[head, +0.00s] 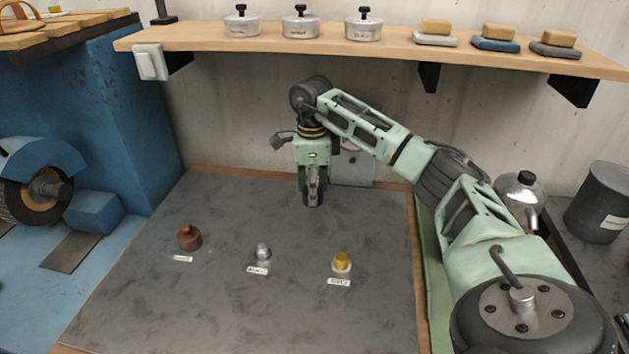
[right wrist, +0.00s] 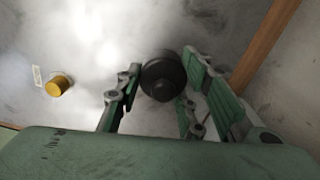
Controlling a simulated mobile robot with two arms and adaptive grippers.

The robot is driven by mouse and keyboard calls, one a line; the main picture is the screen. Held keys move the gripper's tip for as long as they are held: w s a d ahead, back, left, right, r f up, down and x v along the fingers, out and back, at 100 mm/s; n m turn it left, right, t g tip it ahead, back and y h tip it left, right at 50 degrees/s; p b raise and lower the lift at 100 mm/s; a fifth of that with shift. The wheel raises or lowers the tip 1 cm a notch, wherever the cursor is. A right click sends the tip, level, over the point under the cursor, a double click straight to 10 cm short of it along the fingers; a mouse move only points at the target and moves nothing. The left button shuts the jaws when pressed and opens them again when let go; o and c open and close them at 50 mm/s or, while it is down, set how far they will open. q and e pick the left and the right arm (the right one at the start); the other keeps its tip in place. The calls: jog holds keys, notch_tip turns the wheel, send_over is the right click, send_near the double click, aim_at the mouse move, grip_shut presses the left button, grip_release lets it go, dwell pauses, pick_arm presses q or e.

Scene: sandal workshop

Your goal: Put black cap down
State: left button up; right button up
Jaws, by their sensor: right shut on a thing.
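The black cap (head: 313,199) is between the fingertips of my right gripper (head: 313,184), at the back of the dark work mat (head: 220,285). The gripper points down and is shut on the cap. In the right wrist view the round black cap (right wrist: 162,75) shows between the two green fingers. I cannot tell whether its underside touches the mat. My left gripper is not in view.
A brown cap (head: 189,238), a silver cap (head: 263,252) and a yellow cap (head: 342,262) stand on the mat with labels. A wooden shelf (head: 210,37) holds lidded pots and soap bars above. A grinding wheel (head: 40,190) is left. The mat's front is clear.

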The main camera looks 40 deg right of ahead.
jog(key=w+d, duration=0.1)
jog(key=d, duration=0.1)
jog(key=w+d+p, duration=0.1)
jog(key=w+d, duration=0.1)
jog(key=shift+w+r, duration=0.15)
jog(key=shift+w, duration=0.1)
jog(key=shift+w+d, duration=0.35)
jog(key=shift+d, duration=0.2)
jog(key=shift+p, duration=0.3)
jog(key=shift+f, duration=0.3)
notch_tip(320, 180, down, 3)
jog(key=shift+p, duration=0.75)
jog(key=shift+f, duration=0.25)
jog(key=o, duration=1)
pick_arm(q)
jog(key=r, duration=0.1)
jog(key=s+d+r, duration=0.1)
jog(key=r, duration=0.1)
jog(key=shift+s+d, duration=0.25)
